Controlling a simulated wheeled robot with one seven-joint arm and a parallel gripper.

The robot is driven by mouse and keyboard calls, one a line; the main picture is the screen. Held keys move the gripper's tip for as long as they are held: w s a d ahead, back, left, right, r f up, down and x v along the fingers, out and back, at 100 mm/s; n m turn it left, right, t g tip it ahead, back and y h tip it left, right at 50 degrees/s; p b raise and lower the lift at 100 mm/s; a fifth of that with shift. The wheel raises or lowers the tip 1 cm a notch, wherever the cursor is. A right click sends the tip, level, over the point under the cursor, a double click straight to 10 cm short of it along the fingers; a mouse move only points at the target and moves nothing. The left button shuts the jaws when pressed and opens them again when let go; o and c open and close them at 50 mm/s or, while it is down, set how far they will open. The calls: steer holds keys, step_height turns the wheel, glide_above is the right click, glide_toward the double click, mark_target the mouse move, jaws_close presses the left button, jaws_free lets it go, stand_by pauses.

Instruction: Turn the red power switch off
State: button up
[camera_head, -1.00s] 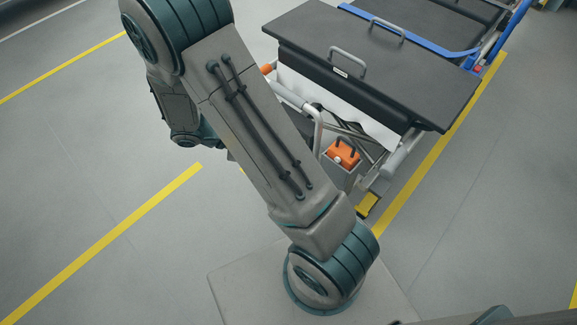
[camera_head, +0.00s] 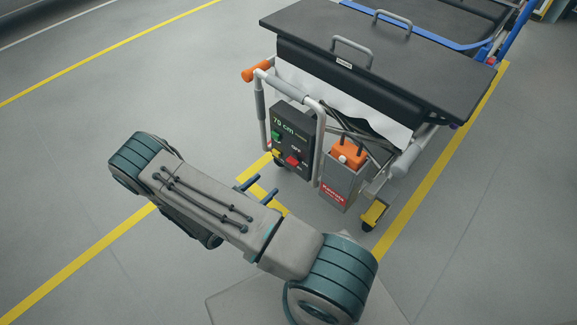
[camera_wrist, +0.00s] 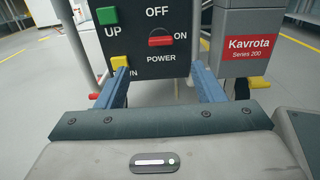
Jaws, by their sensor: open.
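The red power switch (camera_wrist: 160,41) sits on the dark control panel (camera_wrist: 175,13). OFF is printed above it, ON to its right and POWER below. The bar across the switch lies level, in line with ON. In the head view the switch (camera_head: 292,161) is on the lower right of the panel (camera_head: 291,139). My gripper (camera_wrist: 160,70) is open and empty, its two blue fingers pointing at the panel, one on each side below the switch. In the head view my gripper (camera_head: 257,186) is low, in front of the panel. No contact with the switch shows.
A green UP button (camera_wrist: 108,16) and a yellow button (camera_wrist: 119,62) are left of the switch. A grey Kavrota box (camera_wrist: 247,23) stands right of the panel. Grey tube rails (camera_head: 320,140) frame the panel. An orange battery-like block (camera_head: 349,152) sits in the box. Open floor lies left.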

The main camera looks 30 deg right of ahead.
mark_target(290, 163)
steer(key=b+x, duration=0.2)
steer(key=x, duration=1)
steer(key=shift+d, duration=0.25)
steer(key=c, duration=1)
